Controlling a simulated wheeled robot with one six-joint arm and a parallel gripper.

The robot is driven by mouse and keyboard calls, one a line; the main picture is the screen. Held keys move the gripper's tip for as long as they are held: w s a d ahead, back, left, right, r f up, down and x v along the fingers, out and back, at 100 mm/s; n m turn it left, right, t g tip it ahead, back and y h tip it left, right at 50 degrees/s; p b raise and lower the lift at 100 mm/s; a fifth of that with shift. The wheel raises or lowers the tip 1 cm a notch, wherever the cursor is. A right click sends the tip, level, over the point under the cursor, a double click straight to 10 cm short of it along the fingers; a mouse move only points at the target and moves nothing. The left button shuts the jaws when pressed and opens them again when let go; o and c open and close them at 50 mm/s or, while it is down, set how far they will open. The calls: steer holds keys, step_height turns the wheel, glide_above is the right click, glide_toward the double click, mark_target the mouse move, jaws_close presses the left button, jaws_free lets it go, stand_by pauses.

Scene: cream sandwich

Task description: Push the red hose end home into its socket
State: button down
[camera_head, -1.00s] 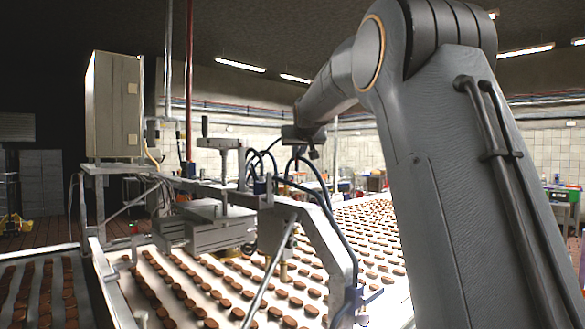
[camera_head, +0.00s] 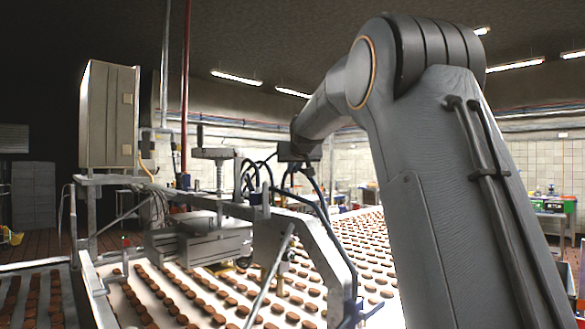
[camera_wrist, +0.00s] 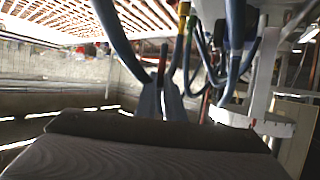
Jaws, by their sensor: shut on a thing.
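In the wrist view, my gripper (camera_wrist: 161,90) has its two blue-grey fingers close together, shut on a narrow dark piece with a red part, the red hose end (camera_wrist: 162,58). It stands upright between the fingertips. A thick blue hose (camera_wrist: 122,42) curves down beside it towards the fingers. Another blue hose with yellow and green bands (camera_wrist: 188,22) hangs just to the right. I cannot make out the socket, nor whether the red end touches it. In the head view, my arm reaches to dark hoses (camera_head: 262,172) over the machine; the fingers are too small to tell there.
A metal frame (camera_head: 325,250) with a slanting leg spans the conveyor (camera_head: 340,225) with its rows of brown biscuits. A grey cabinet (camera_head: 108,115) stands at the left. In the wrist view, a pale upright bracket (camera_wrist: 262,95) is close on the right; the left side looks more open.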

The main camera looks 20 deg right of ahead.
steer(key=shift+w+f+b, duration=0.1)
steer(key=shift+f+b, duration=1.85)
steer(key=shift+f, duration=0.95)
steer(key=shift+f+b, duration=1.3)
steer(key=shift+f, duration=0.3)
steer(key=c, duration=2.3)
jaws_free()
steer(key=o, duration=0.5)
steer(key=b+v, duration=0.2)
steer(key=v, duration=0.6)
steer(key=shift+w, duration=0.1)
